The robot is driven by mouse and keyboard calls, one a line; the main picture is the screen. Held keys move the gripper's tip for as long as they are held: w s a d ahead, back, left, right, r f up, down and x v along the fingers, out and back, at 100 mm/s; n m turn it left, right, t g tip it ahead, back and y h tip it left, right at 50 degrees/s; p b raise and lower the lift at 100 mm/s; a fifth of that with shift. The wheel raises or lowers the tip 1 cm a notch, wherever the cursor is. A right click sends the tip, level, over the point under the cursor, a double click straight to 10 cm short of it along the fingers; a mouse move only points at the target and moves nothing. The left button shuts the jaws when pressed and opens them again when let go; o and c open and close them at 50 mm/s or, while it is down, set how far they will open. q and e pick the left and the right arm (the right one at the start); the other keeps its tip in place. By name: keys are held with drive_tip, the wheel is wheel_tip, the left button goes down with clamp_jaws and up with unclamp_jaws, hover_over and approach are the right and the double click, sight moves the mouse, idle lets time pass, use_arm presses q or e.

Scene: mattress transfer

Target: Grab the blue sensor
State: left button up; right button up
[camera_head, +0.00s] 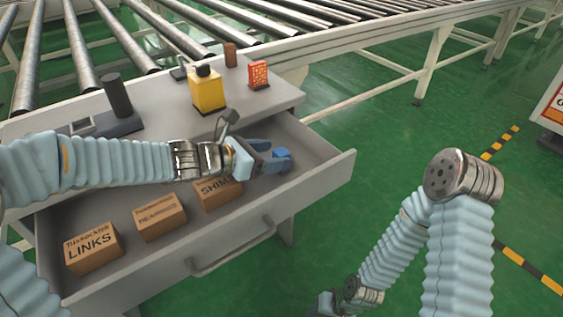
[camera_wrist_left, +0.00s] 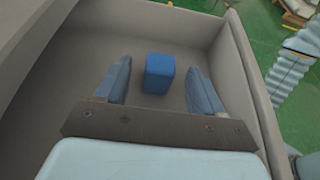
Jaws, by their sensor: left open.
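The blue sensor (camera_head: 283,154) is a small blue block inside the open drawer (camera_head: 330,165), toward its right end. My left gripper (camera_head: 272,157) reaches in over the drawer and is open. In the left wrist view the blue sensor (camera_wrist_left: 159,74) stands on the drawer floor, in line with the gap between the two fingers of my left gripper (camera_wrist_left: 160,88), with space visible on both sides. My right arm is at the lower right of the head view; its gripper (camera_head: 326,303) is partly cut off by the bottom edge, and its jaws cannot be made out.
Cardboard boxes marked LINKS (camera_head: 93,248), BEARINGS (camera_head: 160,217) and SHIMS (camera_head: 218,194) sit in the drawer's left and middle. A roller conveyor (camera_head: 150,55) lies behind.

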sight(287, 153)
use_arm(q)
drive_tip(key=x, duration=0.5)
drive_tip(key=shift+w+d+b, duration=0.15)
drive_tip(key=shift+d+b, duration=0.05)
drive_tip(key=shift+b, duration=0.2)
drive_tip(key=c, duration=1.1)
